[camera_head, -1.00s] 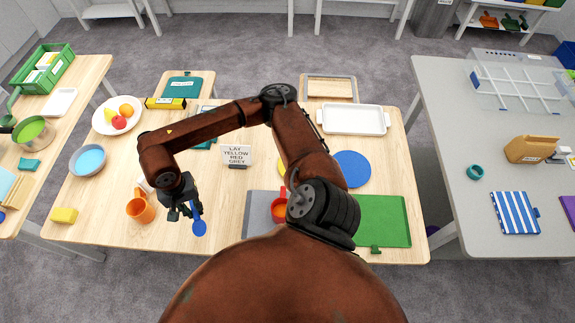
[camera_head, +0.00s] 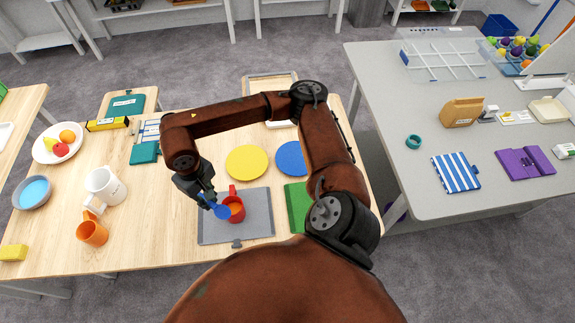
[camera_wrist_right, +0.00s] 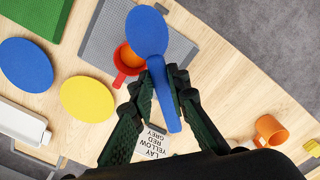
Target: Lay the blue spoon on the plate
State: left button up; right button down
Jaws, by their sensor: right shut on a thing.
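My right gripper (camera_head: 206,197) is shut on the handle of the blue spoon (camera_head: 221,211). The spoon is held in the air over the grey mat, its bowl overlapping the red mug (camera_head: 234,207) in the head view. In the right wrist view the spoon's round bowl (camera_wrist_right: 147,32) points away from the fingers (camera_wrist_right: 161,88). A yellow disc (camera_head: 246,162) lies flat behind the mat, with a blue disc (camera_head: 291,158) to its right. A white plate (camera_head: 40,146) at the far left holds fruit. My left gripper is not in view.
The red mug stands on the grey mat (camera_head: 212,231), with a green mat (camera_head: 295,206) to the right. A white mug (camera_head: 105,186) and an orange mug (camera_head: 92,230) stand to the left. In the wrist view a card (camera_wrist_right: 154,142) reads "LAY YELLOW RED GREY".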

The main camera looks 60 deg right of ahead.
aim_at(247, 163)
jog(key=u, duration=0.85)
jog(key=k, duration=0.1)
jog(key=z, duration=1.65)
jog(key=i, duration=0.8)
jog(key=u, duration=0.5)
